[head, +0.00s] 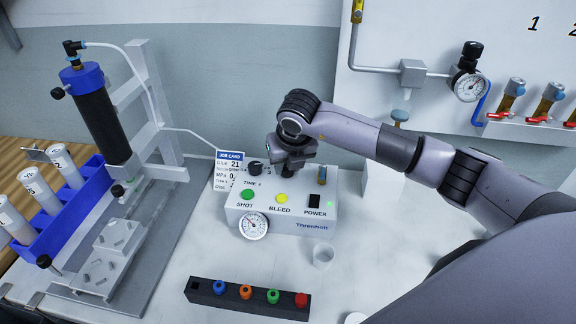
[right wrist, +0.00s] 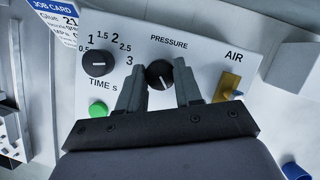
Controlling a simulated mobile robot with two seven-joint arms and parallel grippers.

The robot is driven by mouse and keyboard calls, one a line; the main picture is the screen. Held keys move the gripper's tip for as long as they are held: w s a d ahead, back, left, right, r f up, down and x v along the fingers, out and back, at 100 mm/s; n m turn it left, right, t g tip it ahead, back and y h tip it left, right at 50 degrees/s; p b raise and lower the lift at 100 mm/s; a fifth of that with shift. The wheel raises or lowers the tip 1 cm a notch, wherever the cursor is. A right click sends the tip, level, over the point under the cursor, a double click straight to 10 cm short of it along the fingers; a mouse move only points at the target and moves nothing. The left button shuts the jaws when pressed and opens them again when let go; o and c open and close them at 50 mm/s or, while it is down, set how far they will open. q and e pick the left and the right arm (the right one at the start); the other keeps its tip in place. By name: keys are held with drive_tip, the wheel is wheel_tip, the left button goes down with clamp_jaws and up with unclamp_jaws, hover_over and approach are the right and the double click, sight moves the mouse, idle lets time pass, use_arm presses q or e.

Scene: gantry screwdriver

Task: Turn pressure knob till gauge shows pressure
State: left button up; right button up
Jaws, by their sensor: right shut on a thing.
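The black pressure knob (right wrist: 159,74) sits on top of the dispenser box (head: 240,213), under the PRESSURE label. My right gripper (right wrist: 160,88) reaches down over the box with its two fingers on either side of this knob, shut on it. In the head view my right gripper (head: 290,165) hides the knob. The round pressure gauge (head: 253,226) is on the front face of the box; its needle is too small to read surely. My left gripper is in neither view.
A black time knob (right wrist: 97,63) lies left of the fingers, and a brass AIR valve (right wrist: 230,84) right of them. A clear cup (head: 323,257) and a black rack (head: 246,298) with coloured tips are in front.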

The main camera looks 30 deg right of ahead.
drive_tip(key=shift+m+h+b, duration=0.3)
drive_tip(key=shift+m+h, duration=0.1)
drive_tip(key=shift+m, duration=0.5)
drive_tip(key=o, duration=1)
drive_tip(key=shift+o, duration=0.2)
drive_tip(key=shift+r, duration=0.15)
drive_tip(key=v, duration=0.7)
